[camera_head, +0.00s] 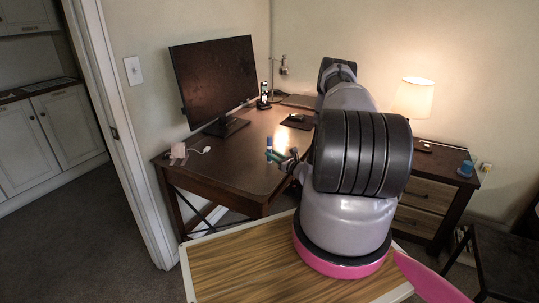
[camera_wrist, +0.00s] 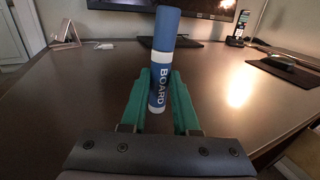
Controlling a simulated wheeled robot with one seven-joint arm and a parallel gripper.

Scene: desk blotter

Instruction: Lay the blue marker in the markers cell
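The blue marker (camera_wrist: 165,50) stands upright in the wrist view, with a white band, the word BOARD on its side and a white lower end. My gripper (camera_wrist: 167,90) has green fingers, one on each side of the marker, and is shut on its lower part. In the head view the marker (camera_head: 269,143) shows small, above the green fingers (camera_head: 276,156), over the front part of the brown desk (camera_head: 225,165). I cannot make out a markers cell in either view; my arm hides part of the scene.
A small pinkish item (camera_head: 178,150) sits at the left. A wood-grain surface with a pale rim (camera_head: 190,280) lies in front. The middle of the desk is clear.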

